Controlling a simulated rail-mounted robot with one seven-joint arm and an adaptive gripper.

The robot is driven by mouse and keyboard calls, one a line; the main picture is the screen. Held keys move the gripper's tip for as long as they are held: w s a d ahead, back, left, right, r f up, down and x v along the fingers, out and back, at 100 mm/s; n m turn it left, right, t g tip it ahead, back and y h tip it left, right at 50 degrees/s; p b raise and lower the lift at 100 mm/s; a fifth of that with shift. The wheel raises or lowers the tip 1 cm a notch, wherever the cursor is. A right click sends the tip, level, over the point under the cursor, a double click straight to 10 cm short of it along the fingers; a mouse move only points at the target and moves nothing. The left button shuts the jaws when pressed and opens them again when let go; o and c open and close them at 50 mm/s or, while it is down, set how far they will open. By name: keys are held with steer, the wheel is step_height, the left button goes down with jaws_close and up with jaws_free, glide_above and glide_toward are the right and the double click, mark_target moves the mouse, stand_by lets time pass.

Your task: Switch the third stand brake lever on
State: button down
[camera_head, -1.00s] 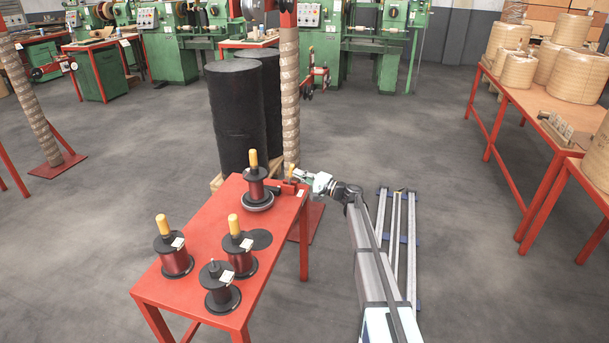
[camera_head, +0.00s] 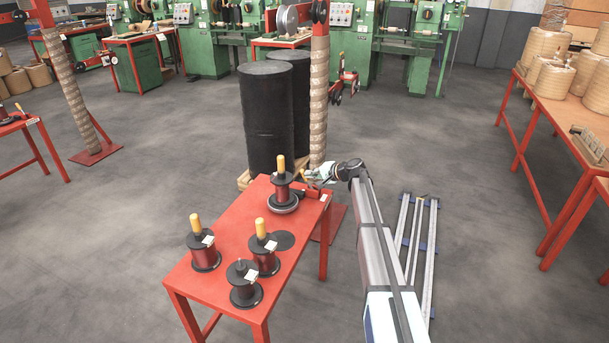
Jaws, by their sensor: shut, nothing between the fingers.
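The red stand table (camera_head: 215,277) is in the lower middle of the view. A small dark brake mechanism (camera_head: 312,193) sits at its far right corner, beside a spool with a yellow-topped spindle (camera_head: 282,190) on a round dark plate. The brake lever is too small and too covered by my gripper to tell its position. My gripper (camera_head: 309,178) is shut and empty, just above that corner at the mechanism. I cannot tell whether it touches the lever.
Several other spools, one of them a spool without a yellow top (camera_head: 244,286), stand on the near part of the table. Black drums (camera_head: 268,120) and a wrapped post (camera_head: 319,105) are close behind. A table with coils (camera_head: 590,145) is at the right. Open floor lies between.

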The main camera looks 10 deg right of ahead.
stand_by(0.7)
steer(key=r+v, duration=0.1)
steer(key=v, duration=1.3)
steer(key=shift+a, duration=0.2)
steer(key=s+a+f+n+g+h+p, duration=0.1)
steer(key=s+a+f+g+h, duration=0.15)
steer(key=s+f, duration=0.8)
steer(key=s+a+f+n+g+h+p, duration=0.1)
steer(key=s+f+g+p, duration=0.15)
steer(key=s+f, duration=0.85)
steer(key=s+a+f+n+g+h, duration=0.1)
steer(key=s+f+g+h, duration=0.15)
steer(key=s+f, duration=0.8)
steer(key=s+a+f+n+g+h+p, duration=0.1)
steer(key=s+a+n+g+p, duration=0.1)
steer(key=s, duration=1.8)
steer(key=s+a+f+n+g+h+p, duration=0.2)
steer(key=s+g+p, duration=0.3)
steer(key=s, duration=1.6)
steer(key=shift+s+a+g+h, duration=0.15)
steer(key=shift+s+g+h, duration=0.15)
steer(key=shift+g, duration=0.15)
steer(key=shift+f, duration=0.1)
